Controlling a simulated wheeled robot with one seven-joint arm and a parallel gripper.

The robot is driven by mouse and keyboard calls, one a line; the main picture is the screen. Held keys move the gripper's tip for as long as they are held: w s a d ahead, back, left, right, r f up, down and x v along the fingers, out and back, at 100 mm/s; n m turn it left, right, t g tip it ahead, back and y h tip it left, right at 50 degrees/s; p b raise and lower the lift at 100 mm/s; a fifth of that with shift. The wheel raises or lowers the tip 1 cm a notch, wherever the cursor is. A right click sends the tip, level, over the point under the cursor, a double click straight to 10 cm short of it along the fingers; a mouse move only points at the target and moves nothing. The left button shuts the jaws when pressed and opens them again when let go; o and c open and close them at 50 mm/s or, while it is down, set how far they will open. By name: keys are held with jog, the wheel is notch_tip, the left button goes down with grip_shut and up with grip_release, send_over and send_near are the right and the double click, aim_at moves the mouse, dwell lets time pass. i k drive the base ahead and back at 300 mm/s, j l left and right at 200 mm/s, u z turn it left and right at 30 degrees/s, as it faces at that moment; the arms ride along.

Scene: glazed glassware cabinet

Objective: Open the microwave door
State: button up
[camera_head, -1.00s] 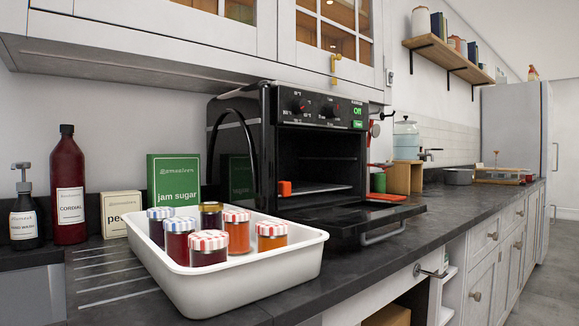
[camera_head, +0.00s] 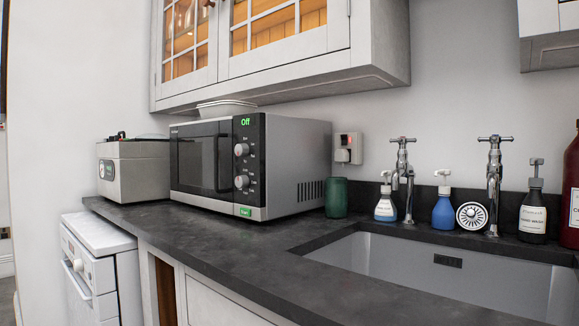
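The microwave (camera_head: 290,150) stands on the dark counter, left of the sink. It is silver with a black front. Its door (camera_head: 203,160) is on the left of the front and looks shut. The control panel (camera_head: 247,165) to the right of the door has two knobs, a green "Off" display at the top and a small green-lit label at the bottom. My gripper is not in view.
A steel box-shaped appliance (camera_head: 133,170) stands left of the microwave. A green canister (camera_head: 337,198), soap bottles (camera_head: 386,206) and two taps stand to its right, behind the sink (camera_head: 400,258). Glazed cabinets (camera_head: 285,30) hang above. The counter (camera_head: 190,228) before the microwave is clear.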

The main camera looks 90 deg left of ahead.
aim_at(194, 157)
jog(key=u, duration=3.65)
